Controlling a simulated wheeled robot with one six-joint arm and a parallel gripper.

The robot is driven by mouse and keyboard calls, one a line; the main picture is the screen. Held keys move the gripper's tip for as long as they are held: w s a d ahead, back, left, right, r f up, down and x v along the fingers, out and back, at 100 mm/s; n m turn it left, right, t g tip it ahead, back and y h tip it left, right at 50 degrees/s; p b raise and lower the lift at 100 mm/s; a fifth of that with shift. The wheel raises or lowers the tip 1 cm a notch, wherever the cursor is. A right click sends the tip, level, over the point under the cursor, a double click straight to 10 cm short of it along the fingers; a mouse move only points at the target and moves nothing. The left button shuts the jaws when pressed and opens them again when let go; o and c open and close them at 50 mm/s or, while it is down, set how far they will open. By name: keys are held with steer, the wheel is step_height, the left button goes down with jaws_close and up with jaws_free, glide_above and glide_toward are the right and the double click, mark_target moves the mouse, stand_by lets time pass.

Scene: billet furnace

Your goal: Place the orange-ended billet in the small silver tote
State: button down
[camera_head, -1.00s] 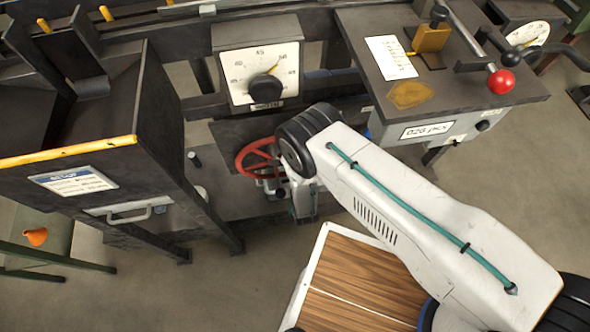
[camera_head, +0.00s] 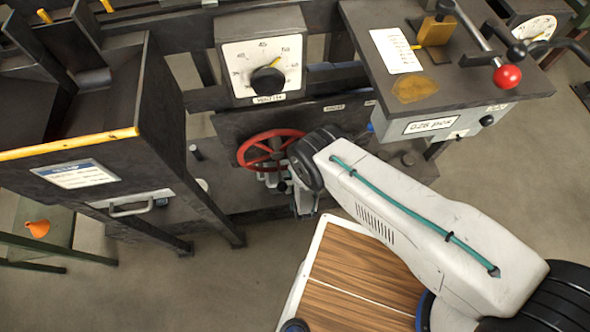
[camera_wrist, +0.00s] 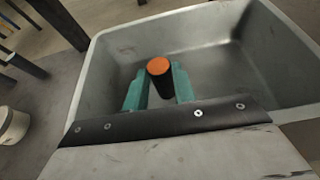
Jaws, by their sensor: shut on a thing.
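In the wrist view, my gripper (camera_wrist: 157,84) is shut on a dark billet with an orange end (camera_wrist: 158,66). The teal fingers stand on either side of the billet. The orange end points towards the camera. A small silver tote (camera_wrist: 205,32) lies beneath, and the billet and fingers show against its inside. I cannot tell whether the billet touches the tote's floor. My wrist plate hides the near part of the tote. In the head view, the tote and billet cannot be made out, and my arm hides much of that area.
The head view shows a red handwheel (camera_head: 270,150) close to my wrist, under a dial panel (camera_head: 262,68). A dark chute (camera_head: 90,165) stands left, a control desk (camera_head: 455,70) right. A pale bucket (camera_wrist: 12,125) is left of the tote in the wrist view. Floor is open at lower left.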

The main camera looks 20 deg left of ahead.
steer(key=shift+f, duration=0.45)
steer(key=shift+f, duration=0.15)
steer(key=c, duration=1.1)
jaws_free()
steer(key=shift+c, duration=0.2)
steer(key=shift+r, duration=0.25)
steer(key=v, duration=1.2)
steer(key=shift+r, duration=0.4)
steer(key=shift+d, duration=0.1)
